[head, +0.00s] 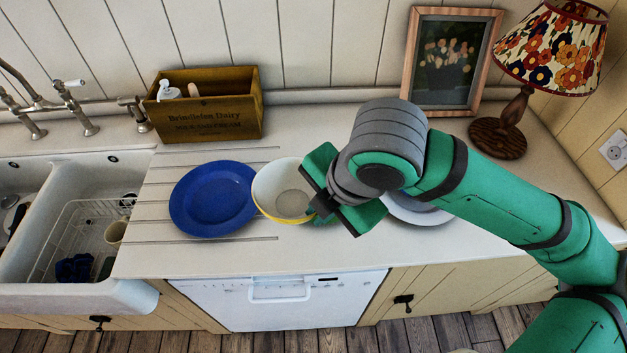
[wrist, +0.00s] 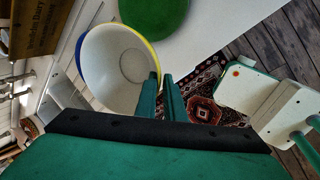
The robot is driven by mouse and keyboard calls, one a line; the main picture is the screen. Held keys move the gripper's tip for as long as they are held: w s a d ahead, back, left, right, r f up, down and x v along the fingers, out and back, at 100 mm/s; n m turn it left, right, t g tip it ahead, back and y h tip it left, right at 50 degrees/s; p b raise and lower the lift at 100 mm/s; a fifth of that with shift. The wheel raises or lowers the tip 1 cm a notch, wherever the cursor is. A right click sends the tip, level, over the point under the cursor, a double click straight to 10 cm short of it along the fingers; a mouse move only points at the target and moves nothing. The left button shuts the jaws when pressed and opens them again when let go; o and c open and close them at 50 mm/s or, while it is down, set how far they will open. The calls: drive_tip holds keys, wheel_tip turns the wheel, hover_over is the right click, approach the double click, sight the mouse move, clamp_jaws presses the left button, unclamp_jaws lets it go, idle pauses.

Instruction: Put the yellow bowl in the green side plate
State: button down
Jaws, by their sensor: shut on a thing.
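The yellow bowl (head: 284,190), white inside with a yellow outside, is near the middle of the counter in the head view. It also shows in the wrist view (wrist: 118,68), with a yellow rim. My gripper (head: 316,207) is shut on the bowl's right rim; its two fingers (wrist: 160,92) meet at the rim in the wrist view. I cannot tell how high the bowl is above the counter. A green round plate (wrist: 155,14) lies on the white counter beside the bowl in the wrist view, partly cut off.
A blue plate (head: 212,198) lies just left of the bowl. A pale plate (head: 432,216) is partly hidden under my arm. A wooden crate (head: 205,115), a picture frame (head: 408,75) and a lamp (head: 515,105) stand at the back. The sink (head: 60,215) is at left.

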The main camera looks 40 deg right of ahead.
drive_tip(key=w+d+f, duration=0.2)
drive_tip(key=d+f, duration=0.1)
drive_tip(key=d, duration=0.1)
drive_tip(key=w+d+f, duration=0.2)
drive_tip(key=d+f, duration=0.1)
drive_tip(key=d, duration=0.1)
drive_tip(key=w+d+f, duration=0.2)
drive_tip(key=d+f, duration=0.1)
drive_tip(key=d, duration=0.1)
drive_tip(key=shift+w+f, duration=0.2)
drive_tip(key=shift+w+d+f, duration=0.1)
drive_tip(key=shift+d+f, duration=0.05)
drive_tip(key=shift+f, duration=0.75)
drive_tip(key=shift+w+d+f, duration=0.1)
drive_tip(key=shift+f, duration=0.8)
drive_tip(key=shift+s+a, duration=0.1)
